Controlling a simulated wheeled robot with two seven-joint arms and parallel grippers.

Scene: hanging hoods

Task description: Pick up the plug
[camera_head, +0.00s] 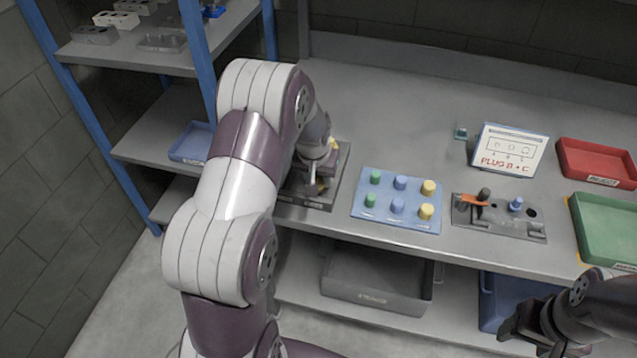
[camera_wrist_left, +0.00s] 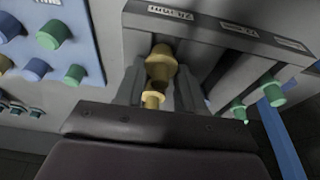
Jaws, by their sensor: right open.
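A yellow plug (camera_wrist_left: 158,75) is between the two fingers of my left gripper (camera_wrist_left: 160,92) in the left wrist view. I cannot tell whether the fingers press on it. In the head view my left gripper (camera_head: 313,180) is low over a grey slotted rack (camera_head: 338,187), and my arm hides much of both. Green plugs (camera_wrist_left: 238,110) show by the rack in the wrist view. A blue board (camera_head: 384,222) holds green, blue and yellow plugs (camera_head: 426,212). My right gripper (camera_head: 528,330) is open and empty at the lower right.
A sign (camera_head: 510,149) reads "PLUG B + C". Red (camera_head: 597,165) and green trays (camera_head: 607,232) stand at right. A blue-posted shelf (camera_head: 198,50) stands left. The back of the bench is clear.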

